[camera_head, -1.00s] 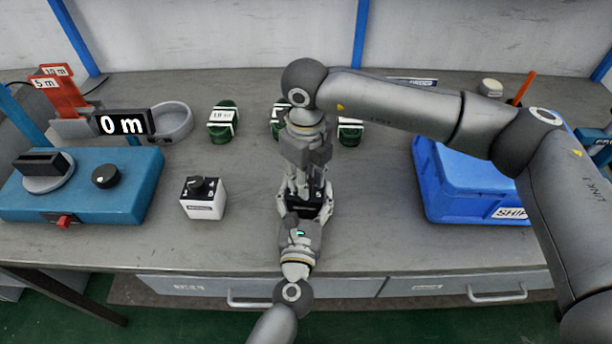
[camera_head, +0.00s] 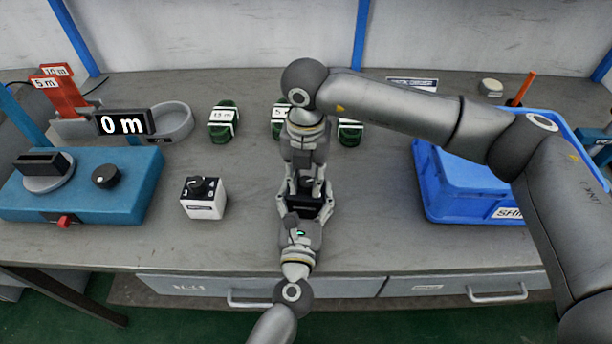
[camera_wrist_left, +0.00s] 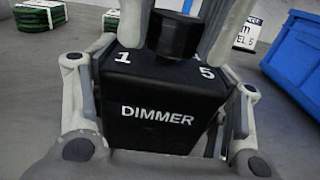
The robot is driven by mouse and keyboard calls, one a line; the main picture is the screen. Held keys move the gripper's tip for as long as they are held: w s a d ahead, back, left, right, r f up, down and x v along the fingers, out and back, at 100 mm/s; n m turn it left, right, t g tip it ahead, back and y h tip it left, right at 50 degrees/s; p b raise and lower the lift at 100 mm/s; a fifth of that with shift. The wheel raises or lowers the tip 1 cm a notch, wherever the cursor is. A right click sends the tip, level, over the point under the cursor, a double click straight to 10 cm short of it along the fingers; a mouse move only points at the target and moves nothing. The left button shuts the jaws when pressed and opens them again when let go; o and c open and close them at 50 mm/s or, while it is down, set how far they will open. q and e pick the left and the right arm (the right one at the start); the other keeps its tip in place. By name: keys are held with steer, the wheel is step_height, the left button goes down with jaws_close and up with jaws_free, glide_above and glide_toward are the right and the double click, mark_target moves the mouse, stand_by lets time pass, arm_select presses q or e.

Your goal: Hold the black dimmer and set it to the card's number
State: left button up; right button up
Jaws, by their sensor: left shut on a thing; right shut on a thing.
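The black dimmer (camera_head: 304,205) stands between my two grippers near the middle of the table. In the left wrist view its front (camera_wrist_left: 155,115) reads DIMMER, with a 1 and a 5 beside its black round knob (camera_wrist_left: 172,36). My left gripper (camera_head: 305,199) is shut on the dimmer's sides from the front. My right gripper (camera_head: 306,183) comes down from above and is shut on the knob, one finger on each side. The knob's pointer is hidden. The card (camera_head: 412,83) lies at the back; in the left wrist view the partly cut-off card (camera_wrist_left: 246,32) shows "EVEL 5".
A white dimmer (camera_head: 203,205) stands to the left. A blue machine (camera_head: 130,195) with a "0 m" display (camera_head: 124,123) is at far left. Several green coils (camera_head: 223,132) lie behind. A blue crate (camera_head: 432,190) is at right. The table before the white dimmer is clear.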

mark_target(306, 182)
steer(key=m, duration=0.4)
steer(key=shift+m, duration=2.6)
steer(key=o, duration=1.1)
steer(key=shift+c, duration=0.2)
steer(key=shift+r, duration=0.15)
step_height(306, 182, up, 12)
